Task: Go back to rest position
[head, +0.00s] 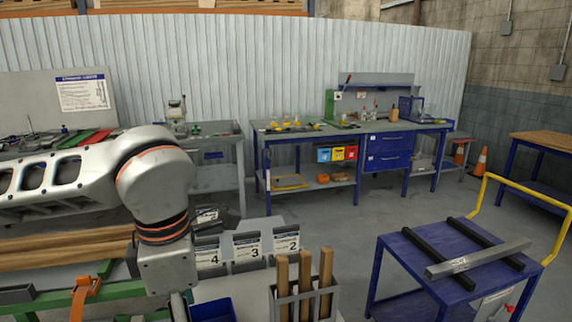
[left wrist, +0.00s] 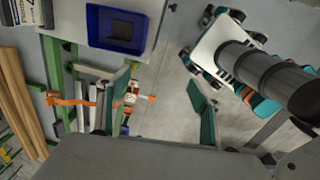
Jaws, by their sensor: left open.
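My left arm comes in from the left in the head view, with its wrist hanging down over the near table. My left gripper (left wrist: 160,103) shows in the left wrist view, its two green-padded fingers wide apart. Nothing is held between them; the floor and part of a green frame show below. In the head view the fingers are mostly cut off by the bottom edge. My right arm and gripper are not in either view.
Close by are a blue bin (left wrist: 122,28), a rack of wooden sticks (head: 304,290), numbered cards (head: 247,245), an orange clamp (head: 84,294) and wooden boards (head: 60,247). A blue cart (head: 400,248) carries a metal bar (head: 478,260). Open floor (head: 330,222) lies beyond.

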